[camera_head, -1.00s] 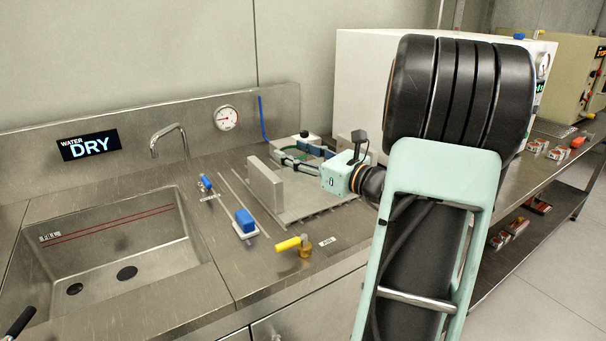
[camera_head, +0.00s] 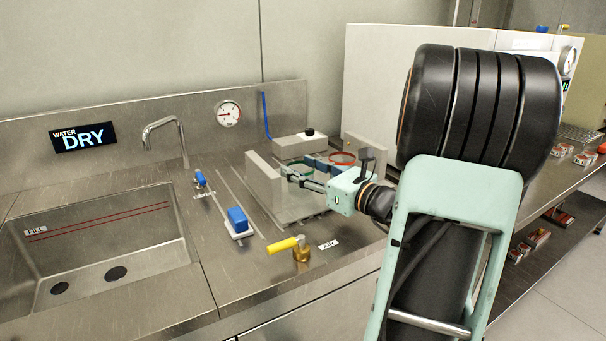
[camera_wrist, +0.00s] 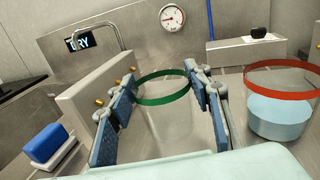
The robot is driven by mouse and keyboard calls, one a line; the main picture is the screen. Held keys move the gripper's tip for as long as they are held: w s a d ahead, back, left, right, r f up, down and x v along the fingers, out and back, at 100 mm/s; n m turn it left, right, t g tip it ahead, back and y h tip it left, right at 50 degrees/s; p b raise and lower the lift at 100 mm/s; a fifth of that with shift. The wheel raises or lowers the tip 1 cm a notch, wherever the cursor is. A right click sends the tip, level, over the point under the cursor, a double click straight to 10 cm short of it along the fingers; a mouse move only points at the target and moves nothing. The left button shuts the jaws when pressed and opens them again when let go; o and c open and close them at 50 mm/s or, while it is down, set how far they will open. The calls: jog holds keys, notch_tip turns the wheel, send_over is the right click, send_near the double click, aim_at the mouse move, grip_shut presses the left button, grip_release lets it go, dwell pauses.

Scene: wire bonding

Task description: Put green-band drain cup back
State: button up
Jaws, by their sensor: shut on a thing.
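The green-band drain cup (camera_wrist: 172,99) is a clear cup with a green ring at its top. It sits between the blue-padded fingers of my gripper (camera_wrist: 165,108) in the wrist view, and no liquid shows in it. In the head view the green band (camera_head: 299,167) shows at my gripper (camera_head: 298,176), just right of an upright grey block (camera_head: 263,184). A red-band cup (camera_wrist: 284,108) holding pale blue liquid stands to the right of my gripper. I cannot tell whether the green-band cup's base touches the metal plate below it.
A blue-handled switch (camera_head: 238,221) and a yellow-handled valve (camera_head: 283,245) are in front. The sink (camera_head: 110,245) at left looks empty.

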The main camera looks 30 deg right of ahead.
jog(key=shift+r, duration=0.1)
jog(key=o, duration=1.1)
jog(key=shift+f, duration=0.2)
jog(key=shift+o, duration=0.2)
jog(key=shift+r, duration=0.25)
jog(key=p+v, duration=0.2)
jog(key=v, duration=1)
jog(key=shift+a+f+p, duration=0.1)
jog(key=shift+p, duration=0.3)
